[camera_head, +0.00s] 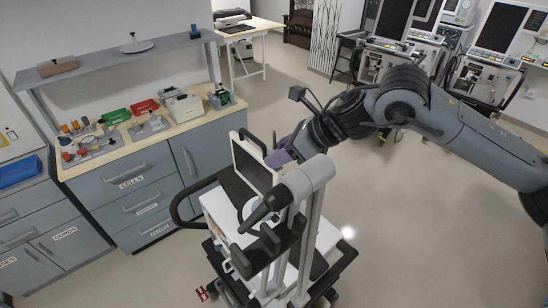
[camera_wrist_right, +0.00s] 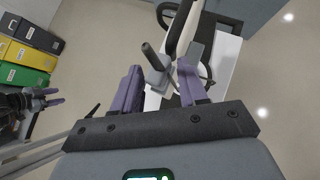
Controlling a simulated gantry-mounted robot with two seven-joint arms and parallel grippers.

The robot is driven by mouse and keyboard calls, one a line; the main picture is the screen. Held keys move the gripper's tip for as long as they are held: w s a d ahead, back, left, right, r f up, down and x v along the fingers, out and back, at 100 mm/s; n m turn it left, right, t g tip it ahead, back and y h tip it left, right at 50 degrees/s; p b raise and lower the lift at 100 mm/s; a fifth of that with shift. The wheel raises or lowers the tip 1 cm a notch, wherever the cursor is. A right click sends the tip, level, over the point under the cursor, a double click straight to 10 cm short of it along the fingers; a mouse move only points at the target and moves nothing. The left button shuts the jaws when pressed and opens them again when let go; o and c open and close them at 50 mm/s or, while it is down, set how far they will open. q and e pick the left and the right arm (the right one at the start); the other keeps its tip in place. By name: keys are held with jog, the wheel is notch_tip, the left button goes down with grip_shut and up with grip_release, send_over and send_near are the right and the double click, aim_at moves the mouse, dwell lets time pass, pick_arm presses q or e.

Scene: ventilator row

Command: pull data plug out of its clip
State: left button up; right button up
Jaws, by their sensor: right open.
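The ventilator cart stands front centre in the head view, with a dark-screened monitor (camera_head: 254,165) and a white body (camera_head: 222,212). I cannot make out the data plug or its clip for certain. My right gripper (camera_head: 277,155) is behind the monitor's right side, partly hidden by it. In the right wrist view my right gripper (camera_wrist_right: 160,77) has its purple fingers wide apart, with a grey fitting and dark rod (camera_wrist_right: 154,58) seen between them. I cannot tell whether they touch it.
A grey upright with a rounded head (camera_head: 306,178) and black handles stands at the cart's front. A counter (camera_head: 150,135) with coloured parts and drawers is at the left. More ventilators (camera_head: 492,60) stand back right. The floor (camera_head: 420,225) right of the cart is clear.

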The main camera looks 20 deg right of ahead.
jog(key=shift+w+a+f, duration=0.1)
jog(key=shift+f, duration=0.05)
dwell(0.4)
grip_shut()
